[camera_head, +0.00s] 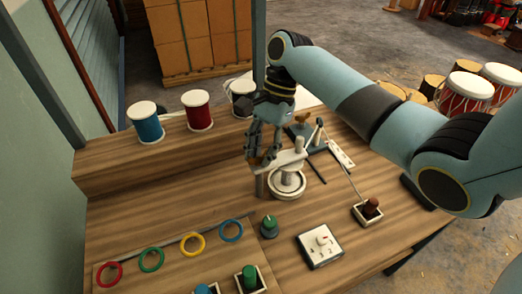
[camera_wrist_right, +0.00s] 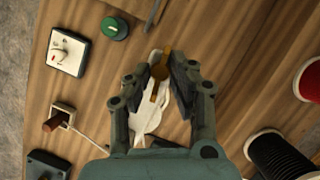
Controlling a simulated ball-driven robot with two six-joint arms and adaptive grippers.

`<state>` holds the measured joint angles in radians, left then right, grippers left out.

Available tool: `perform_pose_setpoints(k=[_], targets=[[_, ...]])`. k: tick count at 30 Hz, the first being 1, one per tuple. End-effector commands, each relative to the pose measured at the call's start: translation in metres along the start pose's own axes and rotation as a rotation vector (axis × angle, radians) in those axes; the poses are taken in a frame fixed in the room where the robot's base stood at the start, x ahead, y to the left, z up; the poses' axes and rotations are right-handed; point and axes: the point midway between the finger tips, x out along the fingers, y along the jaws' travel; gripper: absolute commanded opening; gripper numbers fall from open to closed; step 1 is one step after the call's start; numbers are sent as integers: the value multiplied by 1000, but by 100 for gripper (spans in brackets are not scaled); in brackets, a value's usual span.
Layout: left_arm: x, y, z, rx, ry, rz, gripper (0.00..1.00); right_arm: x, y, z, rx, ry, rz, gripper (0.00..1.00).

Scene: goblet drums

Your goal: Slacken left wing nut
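My right gripper (camera_head: 262,155) is over the left end of a white clamp bar at the table's middle. In the right wrist view, its two fingers (camera_wrist_right: 161,78) stand either side of a brass wing nut (camera_wrist_right: 160,70) on the white bar (camera_wrist_right: 150,108). The fingers look parted, with the nut between them; contact is not clear. In the head view the fingers hide most of this nut. A second brass wing nut (camera_head: 301,118) stands farther back, right of the gripper. A round white piece (camera_head: 287,183) sits under the bar. My left gripper is not in view.
A green knob (camera_head: 269,226), a white switch box (camera_head: 320,245) and a brown-handled lever (camera_head: 370,207) are close in front. Coloured rings (camera_head: 192,243) lie front left. Thread spools (camera_head: 197,110) stand on the raised back shelf. Bare wood lies left of the clamp.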

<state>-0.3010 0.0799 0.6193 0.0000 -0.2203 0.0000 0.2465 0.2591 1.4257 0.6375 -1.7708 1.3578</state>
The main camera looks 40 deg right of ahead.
Motion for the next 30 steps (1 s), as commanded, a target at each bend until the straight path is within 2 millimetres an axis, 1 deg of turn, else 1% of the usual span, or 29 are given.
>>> perform_pose_setpoints(k=[1,2,10,16,23,30], targets=[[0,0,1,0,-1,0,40,0,0,0,0,0,0,2],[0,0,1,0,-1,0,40,0,0,0,0,0,0,0],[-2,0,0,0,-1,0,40,-1,0,0,-12,0,5,0],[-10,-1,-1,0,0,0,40,-2,-1,1,-75,-1,32,0],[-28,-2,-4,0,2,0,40,-4,-3,2,-231,-2,97,0],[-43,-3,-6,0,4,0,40,-3,-4,3,-440,-3,184,0]])
